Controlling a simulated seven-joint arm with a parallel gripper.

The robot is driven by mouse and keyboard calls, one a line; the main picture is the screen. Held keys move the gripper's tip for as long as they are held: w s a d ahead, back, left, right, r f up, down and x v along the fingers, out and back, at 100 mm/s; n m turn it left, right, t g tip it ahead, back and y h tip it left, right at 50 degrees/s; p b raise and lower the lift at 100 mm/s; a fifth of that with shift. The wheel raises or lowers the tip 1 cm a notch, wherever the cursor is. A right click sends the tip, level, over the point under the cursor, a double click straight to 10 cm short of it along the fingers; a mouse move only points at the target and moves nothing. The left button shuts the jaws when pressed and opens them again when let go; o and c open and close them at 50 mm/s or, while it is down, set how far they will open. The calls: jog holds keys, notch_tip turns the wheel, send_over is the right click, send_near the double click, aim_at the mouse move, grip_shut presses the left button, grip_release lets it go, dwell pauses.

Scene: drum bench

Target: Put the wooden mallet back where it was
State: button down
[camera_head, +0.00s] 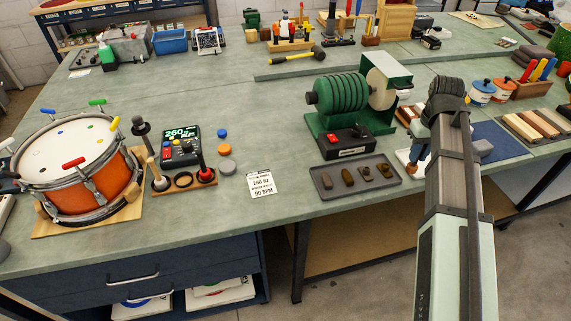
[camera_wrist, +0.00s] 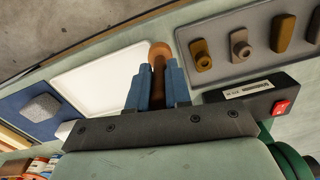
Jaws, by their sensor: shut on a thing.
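My gripper (camera_wrist: 158,68) is shut on the wooden mallet (camera_wrist: 160,50), seen in the wrist view as a brown stick with a round end between the blue fingers. In the head view the gripper (camera_head: 418,151) is at the right, over or beside a white tray (camera_head: 402,156), largely hidden by my arm. The tray also shows in the wrist view (camera_wrist: 90,87). I cannot tell whether the mallet touches it. A wooden rack (camera_head: 172,187) by the drum (camera_head: 75,158) holds a black-headed tool (camera_head: 141,128) and a red one (camera_head: 202,172); a ringed opening between them looks empty.
A dark tray (camera_head: 325,181) with several small pieces lies left of my gripper. A green machine (camera_head: 318,127) with a ribbed drum stands behind it. A blue mat (camera_head: 497,150) with a grey block is at right. A white card (camera_head: 260,184) lies mid-bench.

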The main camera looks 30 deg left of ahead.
jog(key=s+a+r+n, duration=0.1)
jog(key=a+r+n, duration=0.1)
jog(key=a, duration=0.8)
jog(key=s+a+r+n, duration=0.1)
jog(key=a, duration=0.9)
jog(key=s+a+r, duration=0.1)
jog(key=s+a, duration=0.6)
jog(key=a, duration=0.5)
jog(key=s+a+r, duration=0.1)
jog(key=s+a, duration=0.5)
jog(key=a, duration=0.5)
jog(key=s+a+r+m, duration=0.1)
jog(key=s+a, duration=0.6)
jog(key=s, duration=0.4)
jog(key=s+a+r, duration=0.1)
jog(key=s+a, duration=0.6)
jog(key=s, duration=0.3)
jog(key=shift+a+f, duration=0.1)
jog(key=shift+f, duration=4.35)
jog(key=shift+f, duration=0.1)
jog(key=c, duration=1.1)
grip_release()
jog(key=shift+o, duration=0.2)
